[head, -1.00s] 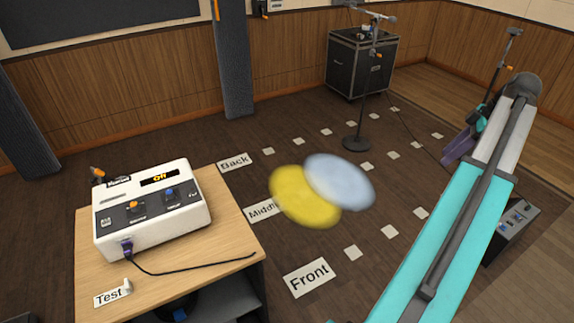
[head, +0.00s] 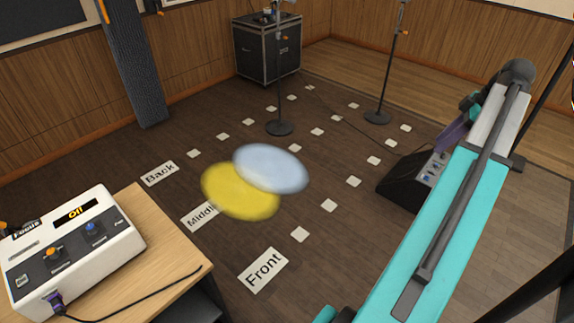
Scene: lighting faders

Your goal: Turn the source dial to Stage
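A white console (head: 75,250) sits on the wooden desk at the lower left, cut by the left edge. Its display reads "Off" or similar in yellow. An orange knob (head: 53,252) and a blue knob (head: 93,228) are on its dark panels; their labels are too small to read. A black wedge-shaped floor box (head: 410,182) at right also carries small blue controls. I cannot tell which control is the source dial. My gripper (head: 447,143), purple, hangs at the end of my teal arm, just above and behind the floor box in the picture. Its fingers are too small to read.
The desk (head: 165,245) has a black cable on it. Yellow (head: 240,192) and pale blue (head: 270,168) light spots lie on the floor amid white marks. Microphone stands (head: 280,126) (head: 378,115) and a black case (head: 267,52) stand behind. The floor between desk and floor box is clear.

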